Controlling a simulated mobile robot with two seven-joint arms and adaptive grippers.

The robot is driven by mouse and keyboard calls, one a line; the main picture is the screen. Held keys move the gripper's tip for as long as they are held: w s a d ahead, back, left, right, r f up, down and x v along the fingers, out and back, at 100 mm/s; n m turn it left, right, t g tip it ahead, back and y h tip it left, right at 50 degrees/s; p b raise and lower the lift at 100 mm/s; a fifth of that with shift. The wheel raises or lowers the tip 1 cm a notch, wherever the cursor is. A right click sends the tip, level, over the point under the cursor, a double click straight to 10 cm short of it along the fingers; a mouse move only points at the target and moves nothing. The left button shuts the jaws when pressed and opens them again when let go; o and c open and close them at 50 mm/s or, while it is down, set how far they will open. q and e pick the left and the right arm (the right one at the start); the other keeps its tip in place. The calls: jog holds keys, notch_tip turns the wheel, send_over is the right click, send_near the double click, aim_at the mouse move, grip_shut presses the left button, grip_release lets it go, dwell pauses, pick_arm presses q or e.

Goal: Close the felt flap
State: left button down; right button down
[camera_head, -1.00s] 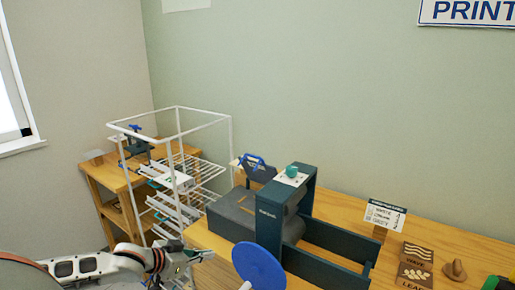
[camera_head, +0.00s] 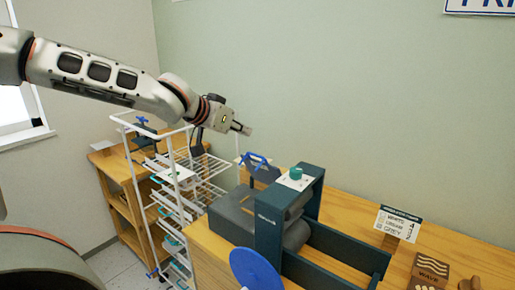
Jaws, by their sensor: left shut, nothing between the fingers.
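A printing press (camera_head: 268,225) with a dark teal frame, grey rollers and a blue wheel stands on the wooden table. At its left end is a grey bed (camera_head: 232,213). A dark grey panel with a blue handle, which looks like the felt flap (camera_head: 262,173), stands raised behind this bed. My left gripper (camera_head: 243,129) comes in from the upper left. It is shut and empty, in the air above and a little left of the flap, apart from it in the picture. My right gripper is out of view.
A white wire drying rack (camera_head: 187,190) stands left of the press, behind or below my left arm. A wooden shelf unit (camera_head: 117,200) is at the left.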

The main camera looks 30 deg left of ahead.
pick_arm(q)
send_over(261, 162)
jog(key=f, duration=0.5)
jog(key=shift+w+a+f, duration=0.15)
jog(key=shift+w+a, duration=0.1)
jog(key=shift+w, duration=0.15)
jog(key=shift+s+a+f, duration=0.1)
jog(key=shift+s+f, duration=0.35)
jog(key=shift+s, duration=0.2)
jog(key=shift+s+a+f, duration=0.1)
jog(key=shift+s+f, duration=0.35)
jog(key=shift+s, duration=0.15)
jog(key=shift+s+d+f, duration=0.1)
jog(key=shift+s+f, duration=0.15)
jog(key=shift+f, duration=0.05)
